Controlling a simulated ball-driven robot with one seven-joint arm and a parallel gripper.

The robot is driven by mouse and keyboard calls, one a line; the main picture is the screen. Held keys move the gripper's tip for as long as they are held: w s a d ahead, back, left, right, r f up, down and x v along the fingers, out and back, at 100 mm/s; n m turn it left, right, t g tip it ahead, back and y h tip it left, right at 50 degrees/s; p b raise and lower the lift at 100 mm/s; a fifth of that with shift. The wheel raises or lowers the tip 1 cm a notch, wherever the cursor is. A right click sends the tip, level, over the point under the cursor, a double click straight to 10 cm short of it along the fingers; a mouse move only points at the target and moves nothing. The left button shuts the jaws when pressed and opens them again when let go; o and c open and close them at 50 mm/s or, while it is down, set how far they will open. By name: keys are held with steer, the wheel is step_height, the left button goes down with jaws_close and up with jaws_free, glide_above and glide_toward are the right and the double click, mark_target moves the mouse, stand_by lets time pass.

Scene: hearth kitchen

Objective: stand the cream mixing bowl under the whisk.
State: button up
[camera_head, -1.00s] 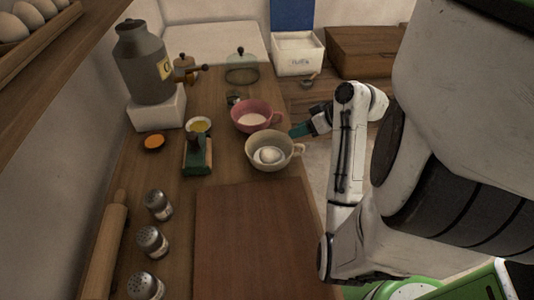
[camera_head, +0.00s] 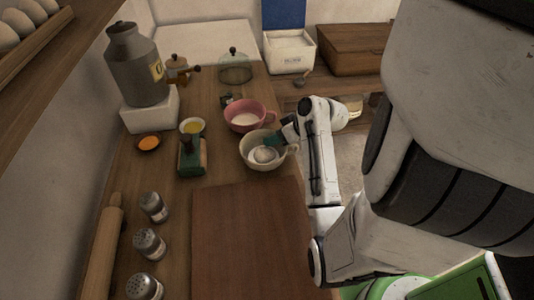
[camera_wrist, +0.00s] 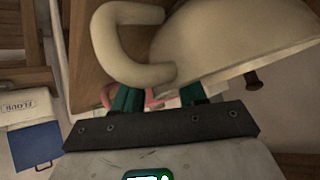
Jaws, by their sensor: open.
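The cream mixing bowl (camera_head: 247,152) stands upright on the wooden counter, just behind the brown board, with a pale round thing inside it. Its loop handle points right, toward my arm. My gripper (camera_head: 287,130) is open beside that handle, at the bowl's right rear. In the wrist view the cream bowl (camera_wrist: 235,40) and its handle (camera_wrist: 125,47) fill the upper part, just beyond the open teal fingers of my gripper (camera_wrist: 160,92). I cannot tell whether the fingers touch the handle. I cannot make out a whisk for certain.
A pink bowl (camera_head: 240,123) stands close behind the cream bowl. A green upright object (camera_head: 192,158) and a small yellow-filled bowl (camera_head: 192,126) stand to its left. The board (camera_head: 245,240) in front is bare.

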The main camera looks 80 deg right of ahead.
jaws_close()
steer(key=shift+r, duration=0.15)
stand_by(0.6)
